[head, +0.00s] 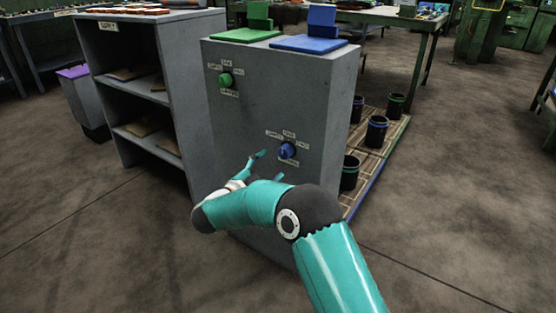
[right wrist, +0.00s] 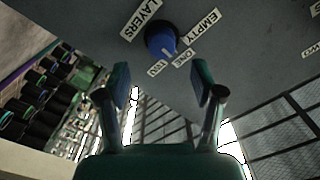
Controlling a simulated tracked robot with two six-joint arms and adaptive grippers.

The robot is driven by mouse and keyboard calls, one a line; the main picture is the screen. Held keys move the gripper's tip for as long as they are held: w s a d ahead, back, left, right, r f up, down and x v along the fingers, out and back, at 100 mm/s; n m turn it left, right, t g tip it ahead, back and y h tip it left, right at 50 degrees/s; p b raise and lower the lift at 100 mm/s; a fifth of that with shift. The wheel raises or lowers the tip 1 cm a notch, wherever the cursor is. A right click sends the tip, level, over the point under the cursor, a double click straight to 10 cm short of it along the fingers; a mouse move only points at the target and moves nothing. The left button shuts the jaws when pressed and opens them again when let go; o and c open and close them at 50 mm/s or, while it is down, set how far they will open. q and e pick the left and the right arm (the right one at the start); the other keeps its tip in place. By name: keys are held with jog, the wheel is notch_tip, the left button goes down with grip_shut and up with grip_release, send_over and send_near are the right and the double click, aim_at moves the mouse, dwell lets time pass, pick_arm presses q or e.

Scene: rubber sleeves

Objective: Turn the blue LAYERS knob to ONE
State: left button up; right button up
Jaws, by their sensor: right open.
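The blue LAYERS knob (head: 288,150) is on the front face of the grey cabinet (head: 240,135), with small labels around it. In the right wrist view the knob (right wrist: 160,38) has a pale mark on its lower right side, towards the ONE label (right wrist: 183,58); exact alignment is hard to tell. EMPTY (right wrist: 204,33) and TWO (right wrist: 157,68) lie either side of ONE. My right gripper (head: 258,157) is to the left of the knob in the head view. In the wrist view its fingers (right wrist: 161,84) are apart and empty, short of the knob. My left gripper is out of view.
A green knob (head: 225,80) is higher on the same face. Green (head: 246,35) and blue (head: 309,43) pads top the cabinet. A grey shelf (head: 165,75) stands left; black bins (head: 376,131) sit on a pallet at right. Floor in front is clear.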

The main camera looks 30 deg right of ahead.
jog(key=v, duration=0.5)
dwell(0.4)
jog(key=s+d+f+n+p, duration=0.1)
jog(key=s+d+f+n, duration=0.15)
jog(key=d+f, duration=0.45)
jog(key=s+a+f+n+t+y, duration=0.1)
jog(key=s+a+f+n+y, duration=0.2)
jog(key=f, duration=0.4)
jog(key=s+a+f+n+y+p, duration=0.1)
jog(key=a+f+n+y, duration=0.3)
jog(key=f, duration=0.3)
jog(key=s+a+f+n+t+y, duration=0.1)
jog(key=s+a+f+n+y, duration=0.1)
jog(key=f+n+y, duration=0.4)
jog(key=s+a+f+n+g+y+p, duration=0.1)
jog(key=s+a+f+n+g+y, duration=0.25)
jog(key=s+a, duration=0.65)
jog(key=s+a+f+n+g+y, duration=0.2)
jog(key=s+a+f+g+y, duration=0.25)
jog(key=s, duration=0.95)
notch_tip(320, 180, up, 39)
jog(key=a+p, duration=0.1)
jog(key=p, duration=3.6)
jog(key=shift+w+a+p, duration=0.3)
jog(key=shift+w, duration=0.1)
